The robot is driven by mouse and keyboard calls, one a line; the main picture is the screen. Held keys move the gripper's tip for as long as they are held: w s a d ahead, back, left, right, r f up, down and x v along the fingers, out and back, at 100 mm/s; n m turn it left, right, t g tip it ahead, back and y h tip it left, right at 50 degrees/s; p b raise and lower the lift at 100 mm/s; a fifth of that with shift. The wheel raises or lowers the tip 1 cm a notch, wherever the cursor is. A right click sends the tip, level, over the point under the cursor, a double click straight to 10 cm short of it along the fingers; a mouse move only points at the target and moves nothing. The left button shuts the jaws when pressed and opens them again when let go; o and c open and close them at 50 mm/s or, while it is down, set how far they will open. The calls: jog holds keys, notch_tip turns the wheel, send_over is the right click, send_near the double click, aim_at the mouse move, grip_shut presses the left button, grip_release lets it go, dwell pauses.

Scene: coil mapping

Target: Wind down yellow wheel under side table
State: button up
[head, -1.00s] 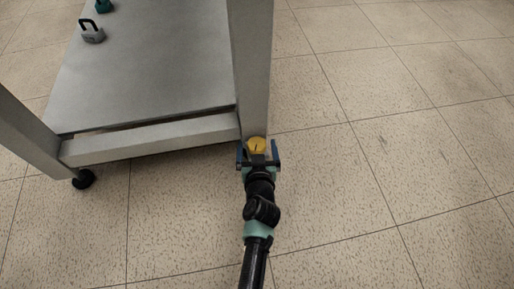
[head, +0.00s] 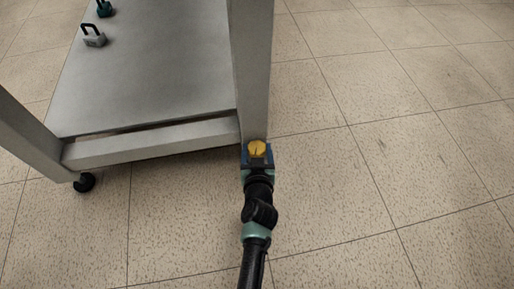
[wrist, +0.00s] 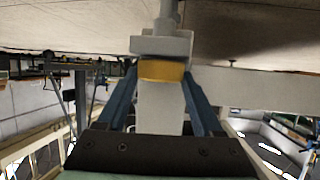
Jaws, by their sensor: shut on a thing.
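The yellow wheel (head: 258,148) is a small round knob at the foot of the side table's (head: 150,143) near right leg. In the wrist view the yellow wheel (wrist: 162,71) sits under a pale bracket at the end of the leg. My gripper (head: 257,155) reaches the wheel from the front of the table. Its two blue fingers stand on either side of the wheel in the wrist view (wrist: 160,85) and are shut on it. The wheel's underside is partly hidden.
A grey weight with a black handle (head: 94,40) and a teal one (head: 104,9) stand on the table's lower shelf. A black caster (head: 84,182) is under the near left leg. The tiled floor (head: 400,180) to the right is clear.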

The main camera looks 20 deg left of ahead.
jog(key=m+h+p, duration=0.1)
jog(key=p, duration=0.3)
jog(key=shift+r, duration=0.2)
jog(key=shift+s+f+t+p, duration=0.1)
jog(key=shift+f+t+p, duration=0.15)
jog(key=shift+p, duration=0.7)
jog(key=o, duration=1.4)
jog(key=shift+r, duration=0.1)
jog(key=shift+c, duration=0.2)
jog(key=p+v, duration=0.6)
jog(key=v, duration=0.7)
jog(key=shift+a, duration=0.2)
jog(key=shift+s, duration=0.15)
